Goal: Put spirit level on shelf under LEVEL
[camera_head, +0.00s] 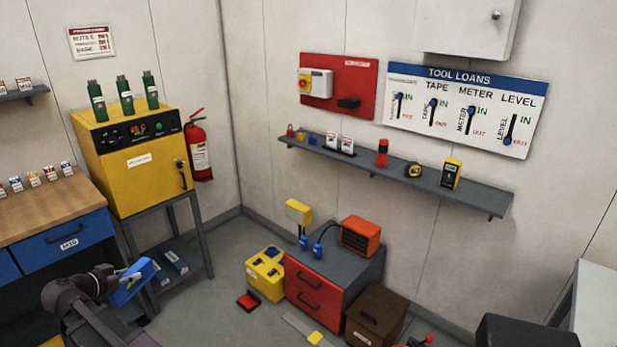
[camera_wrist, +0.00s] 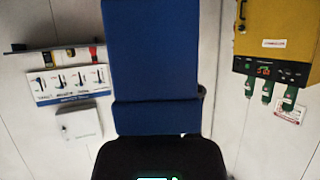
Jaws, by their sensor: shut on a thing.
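My gripper (camera_head: 122,284) is at the lower left of the head view, in front of the grey stand. It is shut on a blue bar that looks like the spirit level (camera_head: 135,279). The spirit level (camera_wrist: 150,60) fills the middle of the wrist view and runs off its top edge; my fingertips are hard to make out. The grey wall shelf (camera_head: 478,197) hangs under the TOOL LOANS board (camera_head: 470,75). The LEVEL lever (camera_head: 510,130) is at the board's right, turned toward OUT. The shelf's right end, below LEVEL, is bare.
A yellow-and-black meter (camera_head: 451,174), a tape measure (camera_head: 413,170) and a red torch-like tool (camera_head: 382,153) stand on the shelf. Below are a red drawer cabinet (camera_head: 313,290), a brown box (camera_head: 375,316) and a yellow box (camera_head: 266,276). A yellow oven (camera_head: 145,175) stands near my gripper.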

